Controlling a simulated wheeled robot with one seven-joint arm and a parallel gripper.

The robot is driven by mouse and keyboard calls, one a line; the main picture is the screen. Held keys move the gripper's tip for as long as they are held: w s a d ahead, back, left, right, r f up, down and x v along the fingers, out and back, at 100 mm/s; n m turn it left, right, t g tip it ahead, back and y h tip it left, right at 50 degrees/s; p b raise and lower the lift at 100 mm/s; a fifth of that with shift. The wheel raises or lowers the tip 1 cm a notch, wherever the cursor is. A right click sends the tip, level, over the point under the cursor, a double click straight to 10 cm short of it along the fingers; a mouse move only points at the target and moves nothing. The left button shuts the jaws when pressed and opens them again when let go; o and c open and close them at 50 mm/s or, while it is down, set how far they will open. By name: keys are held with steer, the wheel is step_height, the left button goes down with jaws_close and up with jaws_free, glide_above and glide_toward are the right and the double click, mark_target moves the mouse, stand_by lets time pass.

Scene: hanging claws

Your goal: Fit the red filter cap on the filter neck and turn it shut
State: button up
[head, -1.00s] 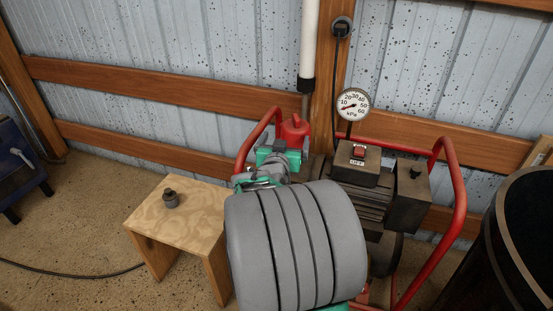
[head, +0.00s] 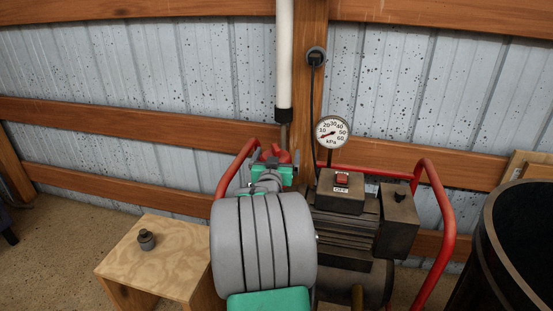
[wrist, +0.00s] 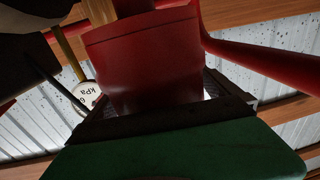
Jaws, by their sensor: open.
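A red part that looks like the red filter cap (head: 274,154) shows at the back of the machine in the head view, mostly hidden behind my gripper. In the wrist view a large red cylindrical body (wrist: 150,60), apparently the same part, stands close in front of the wrist camera. My gripper (head: 268,165), grey and teal, is open, with its jaws near this red part. I cannot tell whether they touch it. The filter neck is not clearly visible, so I cannot tell whether the cap sits on it.
A motor with a switch box (head: 341,190) and a red tube frame (head: 440,210) stand at the right. A pressure gauge (head: 332,132) stands behind. A wooden stool (head: 160,255) holds a small dark fitting (head: 147,239). A dark barrel (head: 500,245) is at far right.

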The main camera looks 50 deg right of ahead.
steer(key=shift+f, duration=0.1)
steer(key=c, duration=1.9)
steer(key=o, duration=1.9)
steer(key=shift+r+p, duration=1.25)
steer(key=shift+r, duration=1.8)
